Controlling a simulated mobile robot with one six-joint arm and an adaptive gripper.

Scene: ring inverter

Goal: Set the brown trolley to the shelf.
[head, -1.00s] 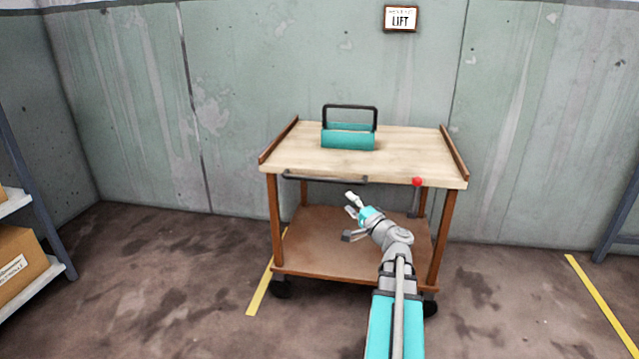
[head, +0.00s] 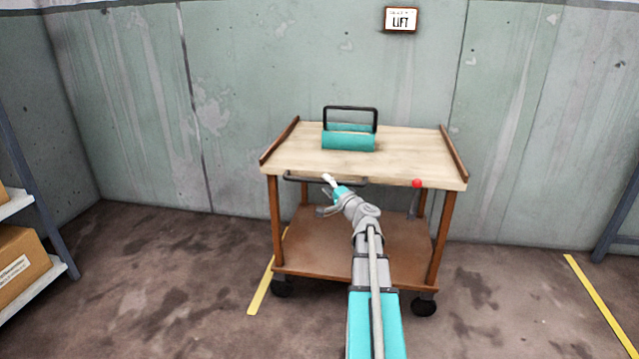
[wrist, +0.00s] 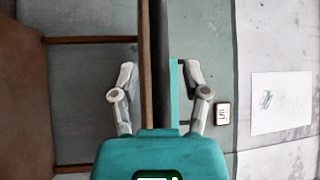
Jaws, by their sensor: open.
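The brown trolley (head: 440,225) stands upright against the back wall, with a pale wooden top, a brown lower deck and black castors. A dark handle bar (head: 298,179) runs along its front edge; a red knob (head: 417,183) on a lever sits to its right. My gripper (head: 328,196) is open in front of the handle bar. In the wrist view, the open fingers of my gripper (wrist: 160,68) lie either side of the trolley's top edge and dark bar; I cannot tell whether they touch. A grey-blue rack with white shelves (head: 35,287) stands at the left.
A teal toolbox (head: 348,141) with a black handle stands on the trolley top. Cardboard boxes (head: 25,262) sit on the left rack. Another rack post (head: 618,218) shows at the right edge. Yellow floor lines (head: 598,305) flank the trolley; the floor either side is clear.

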